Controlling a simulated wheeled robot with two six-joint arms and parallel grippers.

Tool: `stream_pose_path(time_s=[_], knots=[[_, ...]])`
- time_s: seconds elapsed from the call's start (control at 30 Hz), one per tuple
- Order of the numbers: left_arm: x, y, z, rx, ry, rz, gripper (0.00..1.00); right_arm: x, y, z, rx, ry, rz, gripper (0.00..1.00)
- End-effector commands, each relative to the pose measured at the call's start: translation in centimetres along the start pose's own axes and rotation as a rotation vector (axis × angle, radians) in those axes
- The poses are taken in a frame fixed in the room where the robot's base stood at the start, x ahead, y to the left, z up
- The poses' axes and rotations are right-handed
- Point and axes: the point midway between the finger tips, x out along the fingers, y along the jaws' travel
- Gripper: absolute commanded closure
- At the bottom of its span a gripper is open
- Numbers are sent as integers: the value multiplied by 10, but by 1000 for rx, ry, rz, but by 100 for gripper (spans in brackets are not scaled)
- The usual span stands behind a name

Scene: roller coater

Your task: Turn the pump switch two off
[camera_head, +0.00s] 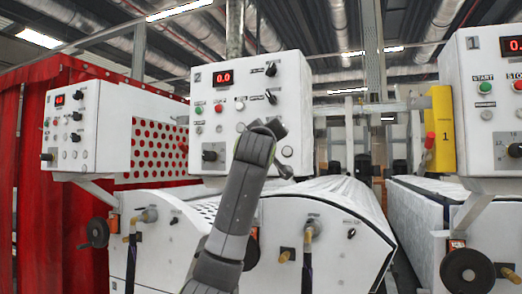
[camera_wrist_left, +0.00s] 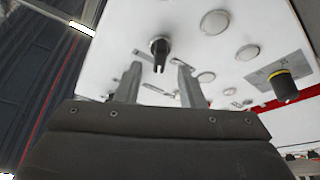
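The white control box marked 2 (camera_head: 245,110) stands in the middle of the head view, its display reading 0.0. It carries black knobs at its upper right, an upper knob (camera_head: 271,69) and a lower knob (camera_head: 270,97). I cannot read which is the pump switch. My left gripper (camera_head: 275,128) is before the lower right of the panel, hiding part of it. In the left wrist view the left gripper (camera_wrist_left: 158,80) is open, with a black knob (camera_wrist_left: 160,50) just beyond and between its fingertips. I cannot tell whether they touch it. My right gripper is out of view.
A green button (camera_head: 198,110) and a red button (camera_head: 219,107) sit on the panel's left. A yellow-ringed black knob (camera_wrist_left: 285,86) is right of my fingers. Another control box (camera_head: 485,100) marked 1 is at right, with a yellow box (camera_head: 440,130) beside it.

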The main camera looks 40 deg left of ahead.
Motion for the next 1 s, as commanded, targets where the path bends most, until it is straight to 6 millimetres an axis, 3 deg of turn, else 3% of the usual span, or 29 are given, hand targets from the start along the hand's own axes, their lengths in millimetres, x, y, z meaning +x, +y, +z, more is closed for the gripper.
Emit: stream_pose_path(time_s=[0.03, 0.5, 0.7, 1.0], knots=[[-13, -3, 4, -1, 4, 3, 65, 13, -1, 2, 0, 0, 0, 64], [-113, -2, 3, -1, 3, 3, 65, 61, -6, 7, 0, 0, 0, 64], [-135, -1, 1, -1, 1, 1, 65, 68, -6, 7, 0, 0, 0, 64], [-139, 0, 0, -1, -1, -1, 65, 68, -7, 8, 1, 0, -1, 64]])
